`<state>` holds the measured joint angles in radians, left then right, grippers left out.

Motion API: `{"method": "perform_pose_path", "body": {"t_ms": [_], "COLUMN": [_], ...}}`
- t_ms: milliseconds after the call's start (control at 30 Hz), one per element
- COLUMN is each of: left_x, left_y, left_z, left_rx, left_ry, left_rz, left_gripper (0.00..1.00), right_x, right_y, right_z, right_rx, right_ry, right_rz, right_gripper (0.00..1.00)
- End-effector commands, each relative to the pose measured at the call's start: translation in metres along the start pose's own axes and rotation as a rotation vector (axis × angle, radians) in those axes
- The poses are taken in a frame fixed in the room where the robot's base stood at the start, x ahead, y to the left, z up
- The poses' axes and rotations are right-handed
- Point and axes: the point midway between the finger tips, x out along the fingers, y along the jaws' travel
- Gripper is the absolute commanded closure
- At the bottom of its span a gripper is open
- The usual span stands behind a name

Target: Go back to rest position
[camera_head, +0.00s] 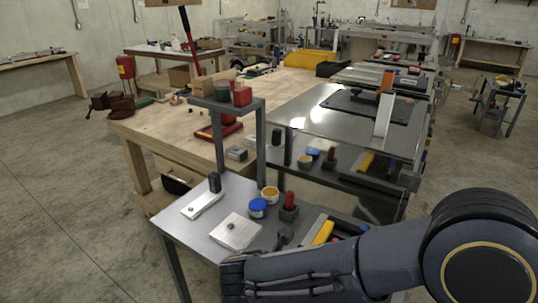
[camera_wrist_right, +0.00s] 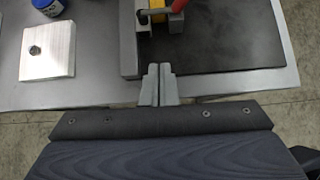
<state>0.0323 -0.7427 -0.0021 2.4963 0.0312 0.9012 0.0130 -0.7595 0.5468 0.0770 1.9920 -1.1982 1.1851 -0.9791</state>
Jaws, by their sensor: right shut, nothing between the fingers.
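My right arm (camera_head: 330,264) comes in from the right in the head view and reaches across the near edge of the steel table (camera_head: 182,229). In the right wrist view my right gripper (camera_wrist_right: 158,84) is shut and empty, with its fingertips together over the table's near edge. An aluminium plate with a hole (camera_wrist_right: 60,62) lies left of the fingers, apart from them; it also shows in the head view (camera_head: 236,234). My left gripper is in neither view.
A blue jar (camera_head: 257,208), an orange-topped jar (camera_head: 269,193), a red-handled tool (camera_head: 289,200) and a yellow item (camera_head: 323,232) stand on the table. A raised shelf (camera_head: 250,104) rises behind. A wooden bench (camera_head: 150,129) lies beyond. Open floor (camera_head: 60,220) is at left.

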Motion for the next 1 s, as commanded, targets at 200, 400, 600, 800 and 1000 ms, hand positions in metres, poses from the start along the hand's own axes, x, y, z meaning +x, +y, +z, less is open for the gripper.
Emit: {"method": "perform_pose_path", "body": {"t_ms": [200, 400, 600, 800, 1000], "left_x": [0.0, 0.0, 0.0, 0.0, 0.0], "left_y": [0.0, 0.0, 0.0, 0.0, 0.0], "left_z": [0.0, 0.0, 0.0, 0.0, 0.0], "left_rx": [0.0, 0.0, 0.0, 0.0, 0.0], "left_ry": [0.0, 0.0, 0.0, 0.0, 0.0], "left_rz": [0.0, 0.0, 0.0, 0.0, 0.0], "left_gripper": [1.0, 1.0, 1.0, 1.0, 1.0], "right_x": [0.006, -0.009, -0.04, -0.064, -0.071], "right_y": [-0.077, -0.171, -0.221, -0.232, -0.233], "right_z": [0.023, 0.017, -0.004, -0.014, -0.015], "right_rx": [0.465, 1.234, 1.999, 2.532, 2.706], "right_ry": [0.179, 0.429, 0.646, 0.817, 0.887], "right_rz": [-0.123, -0.314, -0.474, -0.557, -0.58], "right_gripper": [1.0, 1.0, 1.0, 1.0, 1.0]}}
